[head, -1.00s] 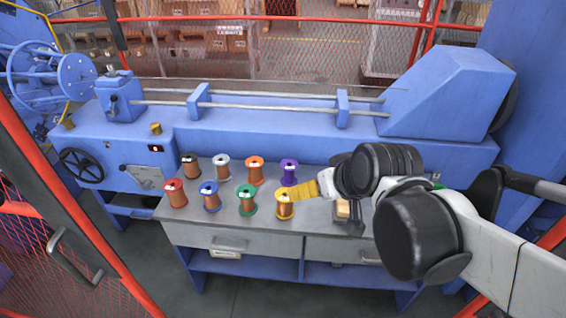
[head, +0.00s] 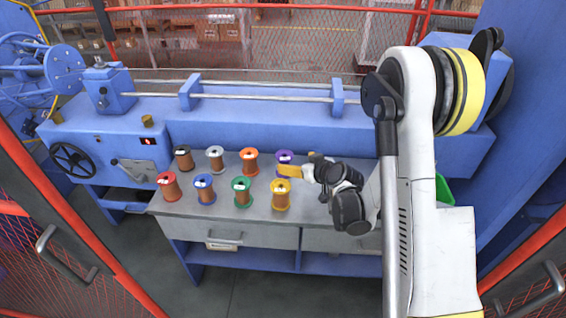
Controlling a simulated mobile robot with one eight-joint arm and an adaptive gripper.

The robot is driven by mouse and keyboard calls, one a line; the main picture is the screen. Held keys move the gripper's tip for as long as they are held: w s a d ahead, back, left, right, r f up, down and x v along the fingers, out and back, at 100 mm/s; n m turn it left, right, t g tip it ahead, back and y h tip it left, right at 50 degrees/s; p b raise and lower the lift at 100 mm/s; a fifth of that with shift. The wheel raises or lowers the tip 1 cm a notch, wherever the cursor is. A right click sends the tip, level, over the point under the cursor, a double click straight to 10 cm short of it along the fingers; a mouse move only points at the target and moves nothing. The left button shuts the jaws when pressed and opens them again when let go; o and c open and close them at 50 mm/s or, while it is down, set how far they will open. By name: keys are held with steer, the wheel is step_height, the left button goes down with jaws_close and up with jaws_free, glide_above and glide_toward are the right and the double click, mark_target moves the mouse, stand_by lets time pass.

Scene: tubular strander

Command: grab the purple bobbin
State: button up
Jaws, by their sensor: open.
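The purple bobbin (head: 284,156) stands upright at the right end of the back row on the grey worktop (head: 225,222). Its purple top flange shows; its lower part is hidden behind a yellow finger of my gripper (head: 297,163). My gripper is open, just right of the bobbin and on its near side, with one yellow finger in front of it and the other further right. I cannot tell whether a finger touches the bobbin.
An orange bobbin (head: 250,162) stands left of the purple one, and a yellow bobbin (head: 280,195) stands close in front. Several other bobbins fill two rows to the left. The blue machine body (head: 250,125) rises behind the worktop. A red-framed mesh guard (head: 60,225) is at left.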

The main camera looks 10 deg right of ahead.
mark_target(287, 158)
steer(key=x, duration=0.5)
steer(key=shift+w+f, duration=0.15)
steer(key=shift+f, duration=0.2)
steer(key=b+x, duration=0.1)
steer(key=x, duration=0.2)
steer(key=b+x, duration=0.1)
steer(key=x, duration=0.1)
steer(key=shift+w+d+b, duration=0.2)
steer(key=shift+w+b, duration=0.1)
steer(key=shift+w, duration=0.05)
steer(key=c, duration=1.3)
